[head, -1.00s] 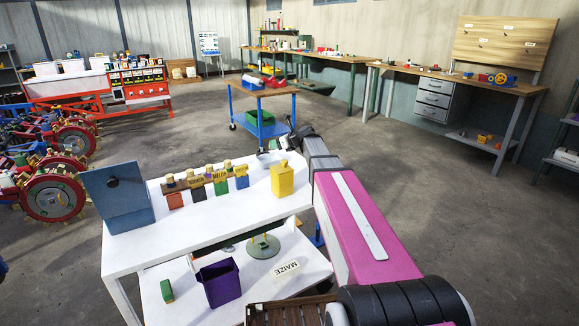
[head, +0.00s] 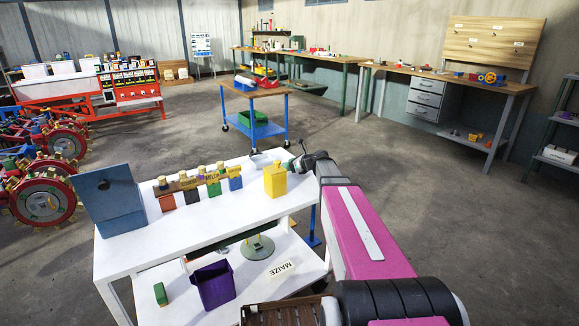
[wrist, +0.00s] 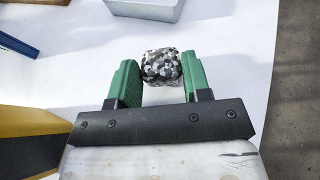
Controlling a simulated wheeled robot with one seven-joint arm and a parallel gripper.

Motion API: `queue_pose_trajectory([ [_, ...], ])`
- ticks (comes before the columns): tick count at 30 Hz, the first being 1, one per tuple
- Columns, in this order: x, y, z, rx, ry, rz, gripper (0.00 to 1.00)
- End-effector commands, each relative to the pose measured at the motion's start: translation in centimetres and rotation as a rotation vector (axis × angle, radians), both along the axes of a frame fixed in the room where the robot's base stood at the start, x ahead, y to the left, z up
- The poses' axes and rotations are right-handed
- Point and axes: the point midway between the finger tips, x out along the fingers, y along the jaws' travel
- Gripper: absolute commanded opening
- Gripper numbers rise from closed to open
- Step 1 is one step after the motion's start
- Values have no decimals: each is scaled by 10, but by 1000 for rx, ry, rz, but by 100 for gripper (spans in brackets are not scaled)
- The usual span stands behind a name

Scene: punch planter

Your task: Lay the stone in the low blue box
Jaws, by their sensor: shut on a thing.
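The stone (wrist: 163,68) is a black, white and grey speckled lump. My gripper (wrist: 158,62) has green fingers, one on each side of the stone, and is shut on it over the white table top (wrist: 225,35). A low, pale grey-blue box (wrist: 145,9) lies ahead of the fingers in the wrist view, cut off by the top edge; the stone is apart from it. In the head view this box (head: 258,161) is near the table's far edge, left of my gripper (head: 299,158). The box's inside is hardly visible.
A yellow block (head: 275,182) stands close to my gripper's left. Several coloured labelled blocks (head: 212,186) line up farther left, beside a tall blue box with a hole (head: 112,200). The lower shelf holds a purple bin (head: 214,286). The table's right edge is near.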

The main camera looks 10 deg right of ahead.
Motion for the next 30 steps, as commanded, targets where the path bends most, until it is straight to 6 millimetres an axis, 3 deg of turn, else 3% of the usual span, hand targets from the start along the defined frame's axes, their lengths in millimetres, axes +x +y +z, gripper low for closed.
queue_pose_trajectory([
  [11,0,0,-4,0,0,0,18],
  [12,0,0,-4,0,0,0,54],
  [14,0,0,-4,0,0,0,70],
  [24,0,0,-1,-1,-1,0,70],
  [30,-19,-16,9,0,-1,-1,70],
])
